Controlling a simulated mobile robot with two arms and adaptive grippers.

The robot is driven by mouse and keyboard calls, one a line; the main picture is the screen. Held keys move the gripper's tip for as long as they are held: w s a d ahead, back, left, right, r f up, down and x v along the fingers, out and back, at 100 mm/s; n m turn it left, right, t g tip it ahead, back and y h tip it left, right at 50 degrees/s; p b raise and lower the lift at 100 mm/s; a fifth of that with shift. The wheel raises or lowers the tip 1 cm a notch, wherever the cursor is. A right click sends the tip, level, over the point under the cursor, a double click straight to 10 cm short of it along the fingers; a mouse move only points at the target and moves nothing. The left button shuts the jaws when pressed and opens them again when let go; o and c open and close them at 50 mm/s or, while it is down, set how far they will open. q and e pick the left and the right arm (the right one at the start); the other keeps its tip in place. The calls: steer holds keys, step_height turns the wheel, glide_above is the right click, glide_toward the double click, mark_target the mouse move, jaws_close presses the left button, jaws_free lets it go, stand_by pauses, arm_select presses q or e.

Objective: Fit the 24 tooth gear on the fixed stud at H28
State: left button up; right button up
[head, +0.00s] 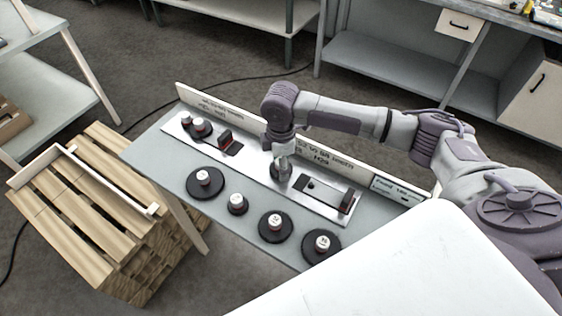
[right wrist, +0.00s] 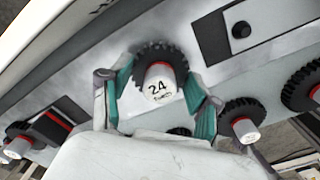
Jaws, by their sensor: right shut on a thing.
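The 24 tooth gear (right wrist: 158,82) is a dark toothed disc with a white hub marked 24 and a red ring. It sits between the teal fingertips of my right gripper (right wrist: 160,97), which is shut on it. In the head view my right gripper (head: 282,160) points down over the middle of the metal plate (head: 255,165), with the dark gear (head: 281,174) under it. I cannot tell whether the gear touches the plate. No H28 mark is readable. My left gripper is out of view.
Several dark gears with white hubs, including a large one (head: 205,183) and one at the right (head: 321,245), lie along the table's (head: 165,160) front. More gears (head: 200,127) and a red-edged block (head: 226,139) are on the plate's left. A lettered upright board (head: 225,112) runs behind.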

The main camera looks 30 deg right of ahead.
steer(key=o, duration=1.7)
steer(key=shift+f, duration=0.1)
step_height(320, 180, up, 12)
steer(key=shift+r, duration=0.1)
